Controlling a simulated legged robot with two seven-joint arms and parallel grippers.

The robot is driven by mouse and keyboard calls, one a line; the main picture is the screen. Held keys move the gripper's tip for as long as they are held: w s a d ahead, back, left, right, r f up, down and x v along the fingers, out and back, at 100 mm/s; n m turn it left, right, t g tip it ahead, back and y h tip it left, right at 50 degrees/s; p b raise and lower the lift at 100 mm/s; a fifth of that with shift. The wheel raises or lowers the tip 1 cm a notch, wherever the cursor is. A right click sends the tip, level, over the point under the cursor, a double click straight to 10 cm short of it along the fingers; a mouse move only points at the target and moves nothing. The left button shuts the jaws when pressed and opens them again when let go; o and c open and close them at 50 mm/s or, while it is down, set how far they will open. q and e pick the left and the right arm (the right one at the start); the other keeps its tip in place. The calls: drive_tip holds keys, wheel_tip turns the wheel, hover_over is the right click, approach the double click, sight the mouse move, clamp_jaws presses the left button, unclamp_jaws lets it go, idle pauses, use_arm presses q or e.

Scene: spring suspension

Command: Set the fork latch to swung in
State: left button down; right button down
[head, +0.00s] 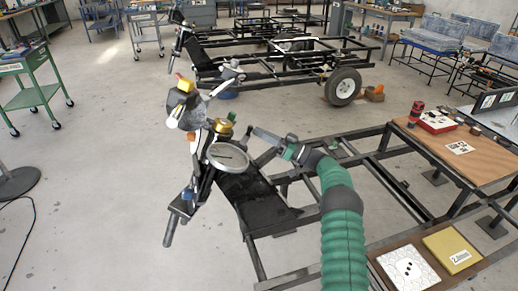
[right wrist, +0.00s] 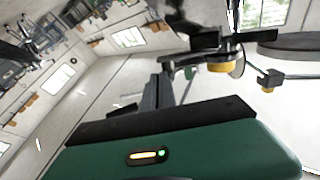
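A suspension assembly with a round pale disc (head: 228,157), dark bars and yellow-topped parts (head: 184,85) stands at the left end of a black frame (head: 315,227). I cannot tell which part is the fork latch or how it is set. My right gripper (head: 262,135), on a green arm, is just right of the assembly's upper part, near a yellow block (head: 222,126). Contact is unclear. The right wrist view shows dark assembly parts with a yellow piece (right wrist: 220,67) beyond the green housing. The finger gap is not clear. My left gripper is not seen.
A sloping black plate (head: 255,203) lies beside the disc on the frame. A wooden board (head: 483,160) with a red box is at right, and a yellow box (head: 452,248) is at lower right. A second wheeled frame stands behind. The floor at left is mostly free.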

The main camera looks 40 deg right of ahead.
sight(252, 128)
drive_tip(key=shift+w+a+r, duration=0.15)
drive_tip(key=shift+w, duration=0.45)
drive_tip(key=shift+w+a+r, duration=0.15)
drive_tip(key=shift+w+a, duration=0.05)
drive_tip(key=shift+w, duration=0.4)
drive_tip(key=shift+w+a+r, duration=0.15)
drive_tip(key=shift+w, duration=0.45)
